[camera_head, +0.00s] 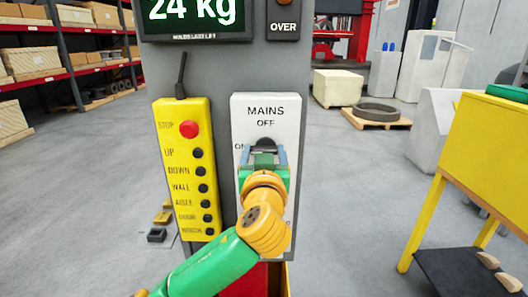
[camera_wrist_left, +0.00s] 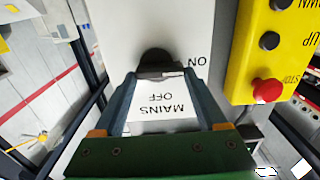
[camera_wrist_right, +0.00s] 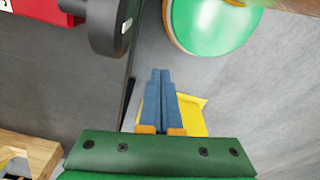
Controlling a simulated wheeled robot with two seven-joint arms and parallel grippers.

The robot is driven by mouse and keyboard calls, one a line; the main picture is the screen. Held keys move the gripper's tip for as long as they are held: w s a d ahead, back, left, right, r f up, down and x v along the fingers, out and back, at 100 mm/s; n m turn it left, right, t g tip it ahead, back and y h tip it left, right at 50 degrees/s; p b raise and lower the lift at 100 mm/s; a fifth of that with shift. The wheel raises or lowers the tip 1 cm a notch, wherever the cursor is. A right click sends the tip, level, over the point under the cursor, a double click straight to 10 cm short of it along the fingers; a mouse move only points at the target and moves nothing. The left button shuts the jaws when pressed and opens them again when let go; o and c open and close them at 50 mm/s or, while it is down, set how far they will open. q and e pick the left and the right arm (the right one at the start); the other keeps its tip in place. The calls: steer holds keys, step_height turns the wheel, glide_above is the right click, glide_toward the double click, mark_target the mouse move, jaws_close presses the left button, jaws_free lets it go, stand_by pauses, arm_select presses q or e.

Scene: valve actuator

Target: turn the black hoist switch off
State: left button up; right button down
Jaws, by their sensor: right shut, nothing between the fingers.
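The black switch knob (camera_head: 264,146) sits on the white panel (camera_head: 290,112) marked MAINS, with OFF above the knob and ON at its left in the head view. My left gripper (camera_head: 264,158) is in front of it and hides its lower part. In the left wrist view the knob (camera_wrist_left: 154,60) lies at the tips of my left gripper (camera_wrist_left: 160,76), whose fingers are apart, one on each side. I cannot tell whether they touch it, nor where the knob points. My right gripper (camera_wrist_right: 160,72) is shut and empty; it is not in the head view.
A yellow pendant (camera_head: 185,170) with a red stop button hangs left of the panel. A display (camera_head: 195,18) reading 24 kg is above. The right wrist view shows a black round part (camera_wrist_right: 105,28) beside a red box (camera_wrist_right: 40,10), near my right fingers. A yellow table stands at right.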

arm_select(q)
steer(key=c, duration=0.6)
